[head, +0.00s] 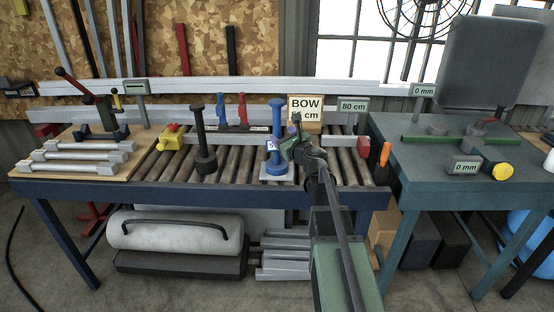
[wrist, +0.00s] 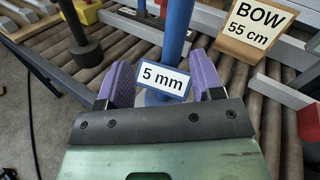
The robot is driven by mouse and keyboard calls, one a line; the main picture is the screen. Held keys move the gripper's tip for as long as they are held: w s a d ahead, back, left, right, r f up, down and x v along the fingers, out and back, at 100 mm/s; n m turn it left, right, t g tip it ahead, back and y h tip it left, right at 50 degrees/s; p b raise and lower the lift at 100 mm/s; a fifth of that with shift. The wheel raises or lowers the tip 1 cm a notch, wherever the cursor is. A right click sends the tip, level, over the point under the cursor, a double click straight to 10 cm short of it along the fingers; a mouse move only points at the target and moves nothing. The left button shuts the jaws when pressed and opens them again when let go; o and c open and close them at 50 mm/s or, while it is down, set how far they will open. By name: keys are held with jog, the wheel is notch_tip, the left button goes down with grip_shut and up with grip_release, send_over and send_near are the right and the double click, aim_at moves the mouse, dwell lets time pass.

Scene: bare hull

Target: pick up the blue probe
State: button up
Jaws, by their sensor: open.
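The blue probe (head: 277,135) stands upright on a small pale base plate on the roller bench, with a flat wider top. In the wrist view its blue shaft (wrist: 177,38) rises just beyond a white "5 mm" label (wrist: 164,79). My gripper (head: 286,147) is at the probe's right side in the head view. In the wrist view my gripper (wrist: 163,80) is open, with one purple finger on each side of the label and lower shaft. I cannot tell whether either finger touches the probe. The probe's foot is partly hidden by the label and gripper.
A similar black probe (head: 203,140) stands to the left on the rollers. A "BOW 55 cm" sign (wrist: 251,28) stands close behind on the right. A red block (wrist: 270,105) is to the right. The rollers between the two probes are mostly clear.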

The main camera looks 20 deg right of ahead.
aim_at(275, 122)
jog(key=w+m, duration=0.1)
jog(key=w, duration=0.2)
jog(key=w+d+m+h, duration=0.1)
jog(key=w, duration=0.3)
jog(key=w+m, duration=0.2)
jog(key=w, duration=0.1)
jog(key=shift+w+d+r+h, duration=0.25)
jog(key=shift+w+d+h, duration=0.05)
jog(key=shift+w, duration=0.1)
jog(key=shift+s, duration=0.1)
grip_shut()
